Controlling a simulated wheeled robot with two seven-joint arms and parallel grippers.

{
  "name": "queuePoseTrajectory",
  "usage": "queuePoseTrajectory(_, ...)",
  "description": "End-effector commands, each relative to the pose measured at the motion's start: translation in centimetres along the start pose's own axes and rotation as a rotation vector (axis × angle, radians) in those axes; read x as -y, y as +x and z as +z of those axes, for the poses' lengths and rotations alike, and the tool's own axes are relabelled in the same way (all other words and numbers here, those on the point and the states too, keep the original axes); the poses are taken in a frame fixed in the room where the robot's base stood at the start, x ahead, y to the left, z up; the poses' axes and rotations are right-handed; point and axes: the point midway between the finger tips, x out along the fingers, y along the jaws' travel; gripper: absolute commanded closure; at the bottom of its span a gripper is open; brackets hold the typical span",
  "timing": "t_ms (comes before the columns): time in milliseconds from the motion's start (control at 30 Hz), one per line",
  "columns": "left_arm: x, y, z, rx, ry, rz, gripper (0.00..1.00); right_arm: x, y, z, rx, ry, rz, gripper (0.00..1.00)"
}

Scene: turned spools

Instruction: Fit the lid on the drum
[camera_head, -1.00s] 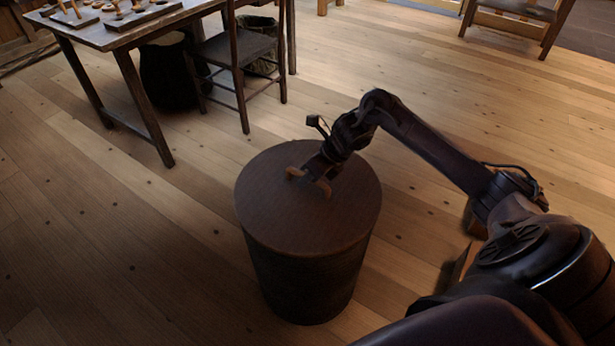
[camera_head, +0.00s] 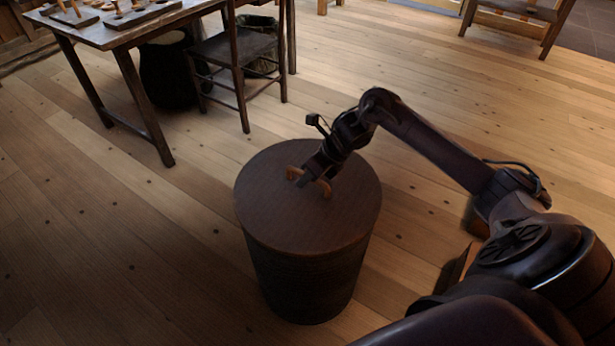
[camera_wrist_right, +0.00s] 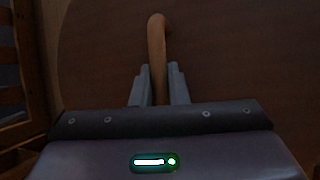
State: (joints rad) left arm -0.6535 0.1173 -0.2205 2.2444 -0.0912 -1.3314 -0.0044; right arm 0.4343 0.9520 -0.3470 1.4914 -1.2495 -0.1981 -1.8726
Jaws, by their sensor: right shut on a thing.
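The drum (camera_head: 305,285) is a dark, round, tapered container standing on the wooden floor. The round brown lid (camera_head: 290,222) lies over the drum's top and covers its mouth; its rim looks about even with the drum all round. A light brown wooden handle (camera_head: 325,188) stands on the lid. My right gripper (camera_head: 309,180) is at the handle, above the lid's middle. In the right wrist view the two grey fingers (camera_wrist_right: 159,85) are shut on the handle (camera_wrist_right: 156,40), with the lid (camera_wrist_right: 230,50) behind. My left gripper is not in view.
A wooden table (camera_head: 112,38) with turned pieces on it stands at the upper left. A dark chair (camera_head: 236,48) and a dark round vessel (camera_head: 166,75) are by it. Another piece of wooden furniture (camera_head: 512,8) is at the upper right.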

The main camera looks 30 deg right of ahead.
Motion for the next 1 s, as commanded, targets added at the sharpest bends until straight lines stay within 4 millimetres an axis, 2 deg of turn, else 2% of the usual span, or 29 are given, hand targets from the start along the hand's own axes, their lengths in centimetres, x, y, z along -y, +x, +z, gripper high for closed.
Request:
queuePoseTrajectory(867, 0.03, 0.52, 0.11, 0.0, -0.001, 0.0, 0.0, 0.1, 0.18, 0.02, 0.006, -0.001, 0.0, 1.0)
queuePoseTrajectory(900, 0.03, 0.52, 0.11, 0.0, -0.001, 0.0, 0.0, 0.1, 0.19, 0.02, 0.005, -0.001, 0.0, 0.82)
queuePoseTrajectory(1000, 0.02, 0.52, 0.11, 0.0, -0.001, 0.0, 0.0, 0.1, 0.22, -0.04, 0.004, -0.001, 0.0, 0.69)
